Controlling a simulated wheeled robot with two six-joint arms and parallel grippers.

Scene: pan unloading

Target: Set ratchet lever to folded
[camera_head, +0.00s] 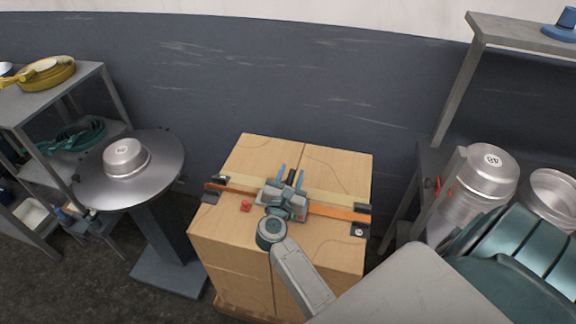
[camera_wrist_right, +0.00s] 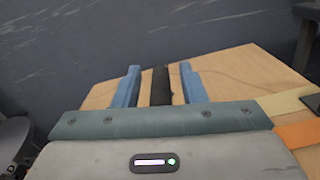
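The black ratchet lever (camera_head: 291,175) stands up above the wooden crate (camera_head: 265,155). It shows as a dark bar (camera_wrist_right: 161,87) in the right wrist view. My right gripper (camera_head: 292,170) is over the crate with its two blue fingers apart. One finger is on each side of the lever, and narrow gaps show between lever and fingers in the wrist view. The gripper body hides the lever's base and the ratchet body. An orange strap (camera_head: 335,211) runs across the crate top beneath the gripper. My left gripper is not in view.
A red piece (camera_head: 245,206) sits on the crate left of the gripper. A round metal table (camera_head: 166,165) with a silver pan (camera_head: 125,157) stands left. Silver pots (camera_head: 487,172) stand right, beside a shelf.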

